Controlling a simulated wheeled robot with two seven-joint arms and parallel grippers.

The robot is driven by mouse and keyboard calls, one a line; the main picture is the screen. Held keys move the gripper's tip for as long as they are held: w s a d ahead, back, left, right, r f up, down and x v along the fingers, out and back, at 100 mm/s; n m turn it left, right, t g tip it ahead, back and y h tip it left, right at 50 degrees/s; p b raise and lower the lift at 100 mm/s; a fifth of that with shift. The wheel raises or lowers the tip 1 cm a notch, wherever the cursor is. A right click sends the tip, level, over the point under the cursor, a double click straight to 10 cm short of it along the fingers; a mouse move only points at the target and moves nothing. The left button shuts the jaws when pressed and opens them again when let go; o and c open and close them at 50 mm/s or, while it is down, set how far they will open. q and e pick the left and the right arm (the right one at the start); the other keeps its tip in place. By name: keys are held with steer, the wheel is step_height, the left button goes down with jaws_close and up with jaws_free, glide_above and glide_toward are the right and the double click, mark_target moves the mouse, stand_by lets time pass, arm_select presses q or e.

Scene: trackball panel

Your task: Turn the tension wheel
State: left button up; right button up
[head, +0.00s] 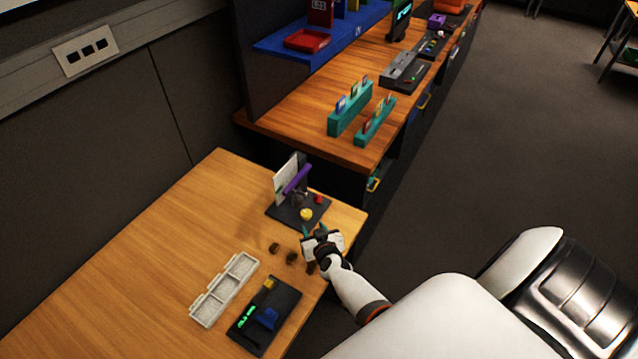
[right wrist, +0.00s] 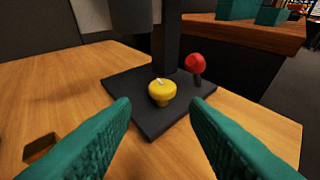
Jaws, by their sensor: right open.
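A dark panel base (head: 285,214) sits near the right edge of the wooden table. On it is a round yellow knob (head: 306,214), probably the tension wheel, though no label is readable. The right wrist view shows the yellow knob (right wrist: 161,92) on a short stem with a pale mark on top. A red ball-topped stick (right wrist: 195,66) stands behind it to the right. My right gripper (head: 313,230) is open and empty, just on the near side of the base. Its teal fingers point at the yellow knob, which appears centred between them and beyond the tips. My left gripper is out of view.
A purple bar (head: 298,179) and pale upright plate (head: 285,183) rise at the back of the base. Small brown blocks (head: 274,248) lie beside my gripper. A white tray (head: 209,308) and a dark panel (head: 282,307) lie nearer. The table's left is clear.

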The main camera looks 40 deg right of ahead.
steer(key=shift+v, duration=2.25)
steer(key=shift+d, duration=0.15)
